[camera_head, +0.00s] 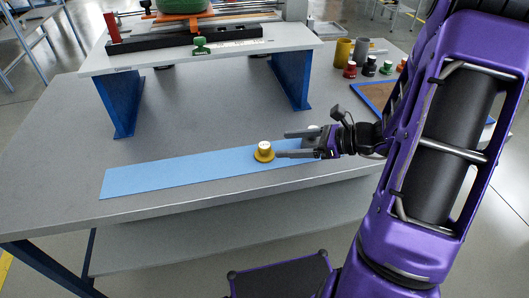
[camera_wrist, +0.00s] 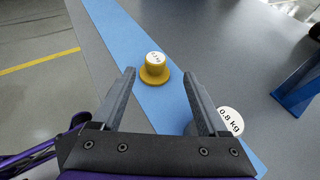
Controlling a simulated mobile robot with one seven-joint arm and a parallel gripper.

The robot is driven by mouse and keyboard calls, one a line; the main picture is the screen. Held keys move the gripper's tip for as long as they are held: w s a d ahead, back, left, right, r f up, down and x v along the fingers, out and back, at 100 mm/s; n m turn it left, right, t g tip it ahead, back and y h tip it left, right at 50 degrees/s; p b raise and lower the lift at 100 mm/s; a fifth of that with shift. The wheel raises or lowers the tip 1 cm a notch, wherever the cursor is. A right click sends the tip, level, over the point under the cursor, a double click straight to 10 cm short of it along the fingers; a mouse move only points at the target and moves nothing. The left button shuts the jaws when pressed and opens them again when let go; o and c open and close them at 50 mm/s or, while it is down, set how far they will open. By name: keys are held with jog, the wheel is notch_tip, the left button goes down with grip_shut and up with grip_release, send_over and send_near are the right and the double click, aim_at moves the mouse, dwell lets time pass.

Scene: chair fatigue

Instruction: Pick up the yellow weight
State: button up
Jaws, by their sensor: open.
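The yellow weight (camera_head: 264,152) stands upright on a light blue strip (camera_head: 180,175) on the grey table. It has a wide base and a white label on top. In the wrist view the yellow weight (camera_wrist: 154,70) is ahead of my gripper, roughly between the lines of the two fingers and beyond their tips. My gripper (camera_head: 282,144) is open and empty, low over the strip to the right of the weight in the head view. In the wrist view my gripper (camera_wrist: 158,78) shows both fingers wide apart.
A white-topped weight marked 0.8 kg (camera_wrist: 230,121) sits beside the right finger. A raised white shelf (camera_head: 200,48) with blue legs stands behind the strip. The strip's left part is clear.

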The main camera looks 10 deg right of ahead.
aim_at(268, 146)
jog(key=x, duration=0.4)
jog(key=shift+s+a+r+b, duration=0.1)
jog(key=shift+s+a+b, duration=0.2)
jog(key=shift+a+b, duration=0.1)
jog(key=shift+w+a, duration=0.35)
grip_shut()
